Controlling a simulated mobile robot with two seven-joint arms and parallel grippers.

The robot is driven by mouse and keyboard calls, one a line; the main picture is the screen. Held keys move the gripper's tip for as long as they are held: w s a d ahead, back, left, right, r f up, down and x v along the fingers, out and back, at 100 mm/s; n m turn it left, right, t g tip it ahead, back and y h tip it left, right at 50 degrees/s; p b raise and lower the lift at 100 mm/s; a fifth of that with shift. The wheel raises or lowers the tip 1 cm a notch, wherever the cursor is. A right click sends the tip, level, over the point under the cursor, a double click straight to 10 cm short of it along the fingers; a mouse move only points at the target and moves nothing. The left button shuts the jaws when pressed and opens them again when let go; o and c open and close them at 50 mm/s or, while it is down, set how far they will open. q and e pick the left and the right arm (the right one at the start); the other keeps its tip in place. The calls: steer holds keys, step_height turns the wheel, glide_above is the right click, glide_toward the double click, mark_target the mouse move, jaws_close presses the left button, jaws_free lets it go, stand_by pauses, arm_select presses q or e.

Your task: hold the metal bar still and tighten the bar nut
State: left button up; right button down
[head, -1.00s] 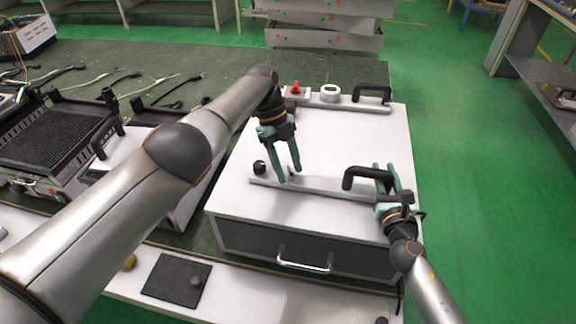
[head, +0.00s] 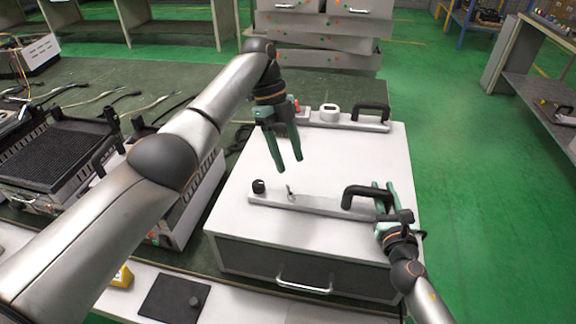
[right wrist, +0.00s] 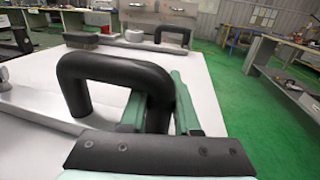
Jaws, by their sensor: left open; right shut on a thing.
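The near metal bar (head: 315,203) lies across the top of the white box (head: 250,160). It has a black knob (head: 258,186) at its left end and a black handle (head: 362,192) at its right end. A small metal bar nut (head: 290,192) stands on the bar, right of the knob. My left gripper (head: 288,170) is open and empty above the box, a little above and behind the nut. My right gripper (head: 388,197) is shut on the black handle. In the right wrist view its green fingers (right wrist: 160,115) stand on either side of the handle's right leg.
A second bar (head: 345,122) with a black handle (head: 370,108), a white round part (head: 329,112) and a red switch (head: 297,105) lies at the box's far edge. A drawer front with a metal handle (head: 304,286) faces me. Black grill-like units (head: 60,150) stand at left.

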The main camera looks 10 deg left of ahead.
mark_target(291, 194)
arm_select(q)
steer(key=shift+r, duration=0.15)
steer(key=f+n+t+y, duration=0.1)
steer(key=f+n, duration=0.2)
steer(key=n, duration=0.6)
steer(key=f+n+y, duration=0.1)
steer(key=f+n, duration=0.2)
steer(key=n, duration=0.6)
steer(key=f+n+t+y, duration=0.1)
steer(key=f+n, duration=0.3)
steer(key=n, duration=0.5)
steer(key=shift+s+d+f+t+y, duration=0.1)
steer(key=shift+s+d+t+y, duration=0.2)
steer(key=shift+d, duration=0.1)
jaws_close()
stand_by(0.4)
